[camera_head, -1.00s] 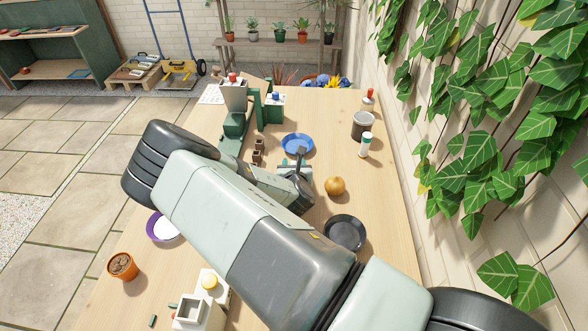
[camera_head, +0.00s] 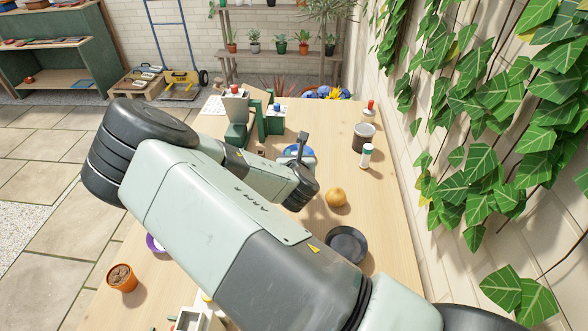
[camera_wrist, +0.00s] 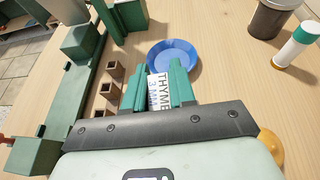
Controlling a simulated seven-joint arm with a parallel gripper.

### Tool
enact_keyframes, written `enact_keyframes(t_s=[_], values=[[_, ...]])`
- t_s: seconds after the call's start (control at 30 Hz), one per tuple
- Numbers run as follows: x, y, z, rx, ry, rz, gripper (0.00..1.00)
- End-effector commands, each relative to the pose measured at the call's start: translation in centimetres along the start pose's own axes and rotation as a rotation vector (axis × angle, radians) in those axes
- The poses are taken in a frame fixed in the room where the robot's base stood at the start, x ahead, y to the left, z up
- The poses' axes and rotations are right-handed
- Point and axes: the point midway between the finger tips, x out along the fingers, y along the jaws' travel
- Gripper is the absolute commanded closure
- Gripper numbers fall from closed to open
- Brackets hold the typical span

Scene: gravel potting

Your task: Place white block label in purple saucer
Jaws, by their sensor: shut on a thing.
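My gripper (camera_wrist: 158,78) is shut on a white block label (camera_wrist: 157,92) printed with THYME, which stands between the two green fingers in the wrist view. The gripper holds it near the blue saucer; whether the label touches the table I cannot tell. The purple saucer (camera_head: 154,243) is at the left of the table in the head view, mostly hidden behind my arm. It is not in the wrist view, and my gripper is well away from it.
A blue saucer (camera_wrist: 173,54) lies just beyond the fingers. Small brown pots (camera_wrist: 106,90) stand to the left, beside green equipment (camera_wrist: 70,90). A black saucer (camera_head: 347,245), a round tan object (camera_head: 336,197) and a terracotta pot (camera_head: 122,277) are on the table.

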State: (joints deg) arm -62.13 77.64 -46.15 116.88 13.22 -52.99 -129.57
Motion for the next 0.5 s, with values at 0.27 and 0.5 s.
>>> enact_keyframes(t_s=[0.27, 0.5], values=[[-0.8, 0.0, 2.0, -0.001, 0.001, 0.001, 1.0], [-1.5, 4.9, 1.6, -0.031, 0.004, 0.081, 1.0]])
